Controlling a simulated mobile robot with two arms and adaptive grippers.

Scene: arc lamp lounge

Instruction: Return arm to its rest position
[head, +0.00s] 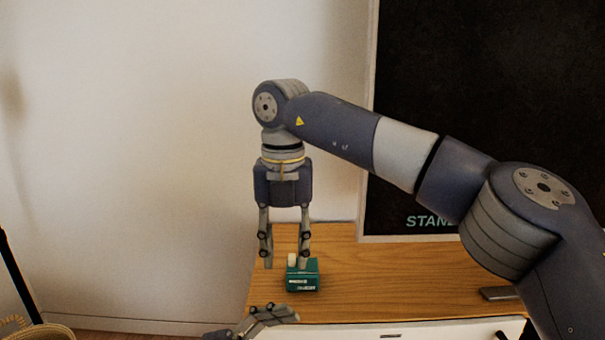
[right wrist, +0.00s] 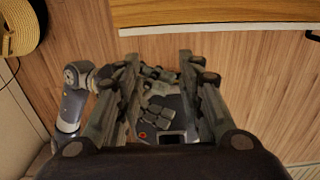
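My right arm crosses the head view from the right, and its gripper (head: 285,264) points down at the left end of a wooden cabinet top. In the right wrist view, its fingers (right wrist: 159,62) are spread with nothing held between them; floor and part of my own body show beyond.
A green box (head: 303,281) with a pale knob-like piece by it is on the wooden cabinet top (head: 400,285), close behind the right fingertips in the picture. A dark framed screen (head: 480,90) stands behind. A woven item (head: 35,332) is at lower left.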

